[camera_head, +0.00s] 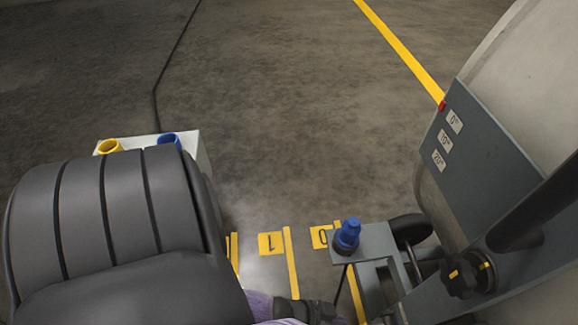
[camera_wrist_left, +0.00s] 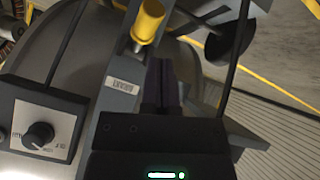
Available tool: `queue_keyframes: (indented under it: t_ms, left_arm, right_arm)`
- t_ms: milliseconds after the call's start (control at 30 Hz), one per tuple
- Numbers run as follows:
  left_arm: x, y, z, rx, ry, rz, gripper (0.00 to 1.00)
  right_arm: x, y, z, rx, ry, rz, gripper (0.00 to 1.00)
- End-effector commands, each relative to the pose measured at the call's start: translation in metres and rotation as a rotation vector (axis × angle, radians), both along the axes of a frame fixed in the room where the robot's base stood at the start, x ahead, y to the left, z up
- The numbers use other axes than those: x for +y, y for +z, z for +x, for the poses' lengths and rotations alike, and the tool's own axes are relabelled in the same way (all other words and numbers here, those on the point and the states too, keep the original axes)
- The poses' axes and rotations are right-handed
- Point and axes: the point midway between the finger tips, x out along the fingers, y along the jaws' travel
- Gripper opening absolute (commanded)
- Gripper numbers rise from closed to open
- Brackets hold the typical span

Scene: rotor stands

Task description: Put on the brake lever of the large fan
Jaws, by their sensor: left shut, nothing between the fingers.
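In the left wrist view a lever with a yellow grip (camera_wrist_left: 148,22) stands at the top centre, on a grey arm. A small white label (camera_wrist_left: 123,86) is on the grey part below it; its print is too small to read surely. My left gripper (camera_wrist_left: 163,70) is shut and empty, its dark fingers just below and right of the yellow grip. Whether they touch it I cannot tell. In the head view my left arm hides much of the lower left, and the yellow grip does not show. My right gripper is in neither view.
A panel with a black knob (camera_wrist_left: 38,136) is left of my gripper. In the head view a blue knob (camera_head: 347,235) stands on a grey bracket, beside a plate with angle labels (camera_head: 466,150). A pale box with yellow and blue cups (camera_head: 202,155) stands left. Open floor lies beyond.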

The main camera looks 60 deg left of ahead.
Motion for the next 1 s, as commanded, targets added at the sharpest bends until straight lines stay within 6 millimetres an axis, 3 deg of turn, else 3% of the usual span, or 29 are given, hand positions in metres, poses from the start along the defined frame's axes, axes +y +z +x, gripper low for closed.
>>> queue_keyframes:
  t_ms: [33,200,400,1000]
  left_arm:
    - [0.006,-0.007,-0.016,0.013,0.0,0.005,0.0]
    - [0.021,-0.02,-0.051,0.011,0.0,0.004,0.0]
    - [0.033,-0.028,-0.078,0.007,0.0,0.003,0.0]
    - [0.035,-0.028,-0.083,0.003,0.0,0.003,0.0]
  right_arm:
    - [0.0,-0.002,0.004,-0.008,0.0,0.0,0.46]
    - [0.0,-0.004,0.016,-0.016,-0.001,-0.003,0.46]
    - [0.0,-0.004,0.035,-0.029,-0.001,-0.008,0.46]
    - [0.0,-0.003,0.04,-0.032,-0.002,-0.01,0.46]
